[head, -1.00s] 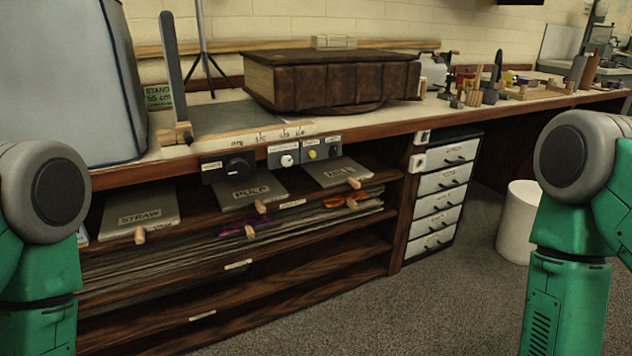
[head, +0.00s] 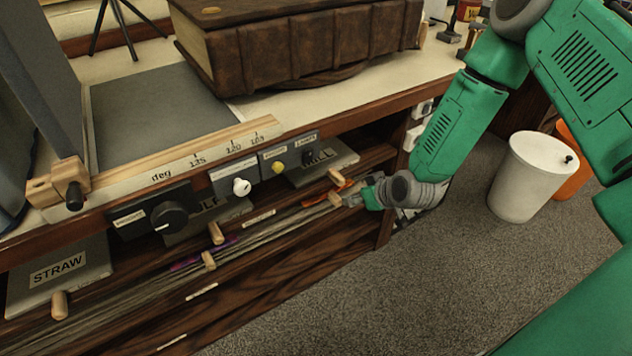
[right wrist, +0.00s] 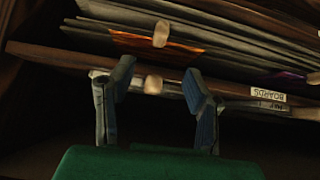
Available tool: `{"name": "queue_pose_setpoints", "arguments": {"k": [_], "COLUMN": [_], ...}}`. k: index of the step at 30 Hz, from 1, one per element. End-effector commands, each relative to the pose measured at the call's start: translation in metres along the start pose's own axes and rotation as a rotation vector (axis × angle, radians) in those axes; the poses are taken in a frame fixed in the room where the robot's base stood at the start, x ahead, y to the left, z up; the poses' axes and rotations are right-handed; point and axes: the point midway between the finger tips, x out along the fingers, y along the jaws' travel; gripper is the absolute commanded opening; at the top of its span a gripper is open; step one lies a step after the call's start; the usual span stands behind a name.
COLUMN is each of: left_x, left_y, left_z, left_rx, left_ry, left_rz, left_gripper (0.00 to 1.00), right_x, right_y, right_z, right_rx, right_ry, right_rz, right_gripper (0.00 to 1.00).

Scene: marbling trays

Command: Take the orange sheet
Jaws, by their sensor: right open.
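The orange sheet (head: 324,194) shows as a thin strip among grey sheets on the shelf under the bench, below the MILL board. Most of it is hidden in the stack. In the right wrist view, which is upside down, it is an orange band (right wrist: 170,45) beyond the fingertips. My right gripper (head: 352,196) is at the shelf front, close to the strip's right end. In its wrist view it is open (right wrist: 158,76), with a wooden peg (right wrist: 153,84) appearing between the fingers; depth is unclear. My left gripper is out of view.
Another wooden peg (right wrist: 161,34) overlaps the orange band. A purple sheet (head: 188,264) lies farther left in the stack. The shelf edge (right wrist: 60,55) and bench top (head: 395,97) are close to my right gripper. A white bin (head: 530,180) stands on the carpet at right.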

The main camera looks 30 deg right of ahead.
Motion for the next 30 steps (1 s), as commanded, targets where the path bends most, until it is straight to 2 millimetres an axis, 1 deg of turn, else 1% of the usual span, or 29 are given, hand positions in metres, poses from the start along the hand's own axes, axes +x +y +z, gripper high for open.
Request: {"name": "queue_pose_setpoints", "arguments": {"k": [1, 3, 7, 9, 14, 17, 21, 24, 27, 30], "left_x": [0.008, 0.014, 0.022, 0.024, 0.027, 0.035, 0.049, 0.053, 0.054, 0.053], "left_y": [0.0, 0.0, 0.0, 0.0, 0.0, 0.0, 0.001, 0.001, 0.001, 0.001], "left_z": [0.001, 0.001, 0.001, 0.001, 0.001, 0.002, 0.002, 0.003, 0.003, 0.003], "left_rx": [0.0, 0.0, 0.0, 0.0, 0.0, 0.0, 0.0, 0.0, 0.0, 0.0], "left_ry": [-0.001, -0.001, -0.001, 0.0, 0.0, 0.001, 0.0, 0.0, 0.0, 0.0], "left_rz": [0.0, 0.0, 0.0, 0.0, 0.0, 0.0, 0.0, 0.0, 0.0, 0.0], "left_gripper": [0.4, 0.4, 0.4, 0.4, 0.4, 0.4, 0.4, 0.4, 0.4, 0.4], "right_x": [0.015, 0.03, 0.053, 0.061, 0.07, 0.082, 0.105, 0.116, 0.119, 0.119], "right_y": [0.001, 0.001, 0.001, 0.001, 0.0, 0.0, -0.001, -0.001, -0.001, -0.002], "right_z": [0.004, 0.004, 0.004, 0.004, 0.003, 0.006, 0.01, 0.009, 0.007, 0.006], "right_rx": [0.0, 0.0, 0.001, 0.002, 0.003, 0.002, 0.003, 0.003, 0.003, 0.003], "right_ry": [0.0, 0.0, 0.0, -0.002, -0.001, -0.001, -0.001, -0.002, -0.001, -0.001], "right_rz": [0.001, 0.0, -0.001, -0.001, -0.002, -0.002, -0.001, -0.001, -0.002, -0.002], "right_gripper": [0.43, 0.43, 0.43, 0.43, 0.43, 0.43, 0.43, 0.43, 0.43, 0.43]}}
